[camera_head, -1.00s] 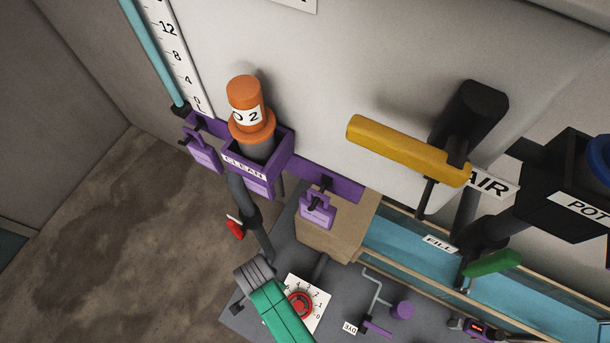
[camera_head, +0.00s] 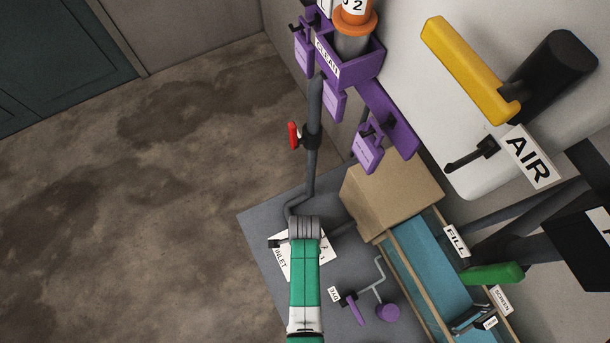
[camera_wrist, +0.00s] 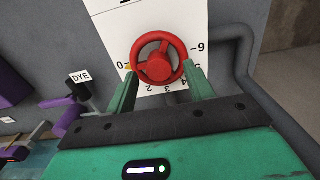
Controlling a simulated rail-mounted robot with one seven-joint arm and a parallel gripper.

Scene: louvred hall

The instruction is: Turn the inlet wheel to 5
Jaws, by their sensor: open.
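The red inlet wheel (camera_wrist: 158,60) sits on a white dial plate (camera_wrist: 115,30) in the wrist view. The numbers run from 0 at the left, along the bottom, to 6 at the right. A small yellow mark shows at the wheel's left edge, close to the 0. My gripper (camera_wrist: 160,70) is open, with one green finger at each side of the wheel's near edge. I cannot tell whether they touch it. In the head view my arm's end covers the wheel, and only parts of the INLET plate (camera_head: 283,262) show.
A purple DYE crank (camera_head: 387,311) stands to the right of the plate. A cardboard-coloured box (camera_head: 390,190) and a blue trough (camera_head: 430,270) lie beyond. A pipe with a red handle (camera_head: 293,135) rises behind. A grey pipe (camera_wrist: 245,60) runs right of the dial.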

